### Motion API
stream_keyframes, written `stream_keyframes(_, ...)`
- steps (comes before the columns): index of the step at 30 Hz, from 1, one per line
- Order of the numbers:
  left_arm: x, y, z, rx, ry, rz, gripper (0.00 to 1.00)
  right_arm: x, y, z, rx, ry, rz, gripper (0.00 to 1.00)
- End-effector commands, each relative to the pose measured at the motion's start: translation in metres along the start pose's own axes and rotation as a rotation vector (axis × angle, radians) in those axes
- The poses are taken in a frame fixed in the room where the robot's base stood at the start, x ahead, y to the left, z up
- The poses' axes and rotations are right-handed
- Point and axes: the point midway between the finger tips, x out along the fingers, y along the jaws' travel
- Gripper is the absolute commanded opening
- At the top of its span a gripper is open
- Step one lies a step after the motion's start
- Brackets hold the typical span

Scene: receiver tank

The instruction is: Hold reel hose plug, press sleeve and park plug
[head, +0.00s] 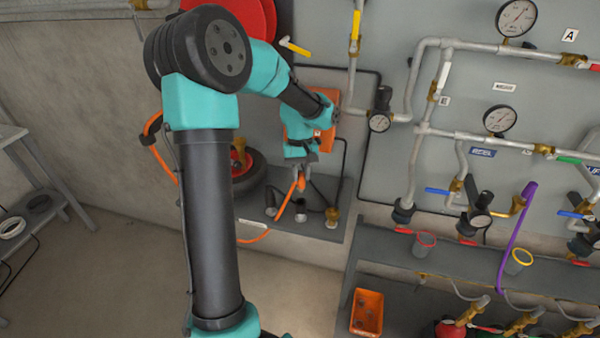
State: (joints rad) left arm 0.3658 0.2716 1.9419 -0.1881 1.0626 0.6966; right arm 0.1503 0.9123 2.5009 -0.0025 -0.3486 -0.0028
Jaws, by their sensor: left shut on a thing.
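My left arm comes in at the left of the head view and reaches toward the wall. Its gripper (299,166) points down and is shut on the reel hose plug at the upper end of the orange hose (289,200). The plug itself is mostly hidden by the jaws and too small to make out. The hose hangs from the jaws and curves down to the left, past the shelf edge. A brass fitting (333,217) stands on the grey shelf (318,230), below and right of the gripper. I cannot tell which part is the press sleeve. My right gripper is out of view.
A red reel (262,14) is partly hidden behind my arm. An orange panel (326,118) is on the wall behind the gripper. Pipes, gauges (500,119) and valves crowd the wall at right. An orange bin (367,312) sits at lower right. The floor in front is clear.

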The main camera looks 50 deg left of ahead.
Motion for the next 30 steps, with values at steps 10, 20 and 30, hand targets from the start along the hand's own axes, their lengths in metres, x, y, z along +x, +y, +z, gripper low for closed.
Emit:
stream_keyframes(10,0.022,-0.001,-0.007,-0.001,-0.002,0.000,0.02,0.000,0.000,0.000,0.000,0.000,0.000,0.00)
stream_keyframes(20,0.048,0.000,-0.015,0.000,-0.002,0.000,0.02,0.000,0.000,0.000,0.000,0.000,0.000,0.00)
stream_keyframes(30,0.058,0.000,-0.018,0.001,0.000,0.001,0.02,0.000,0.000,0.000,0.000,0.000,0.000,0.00)
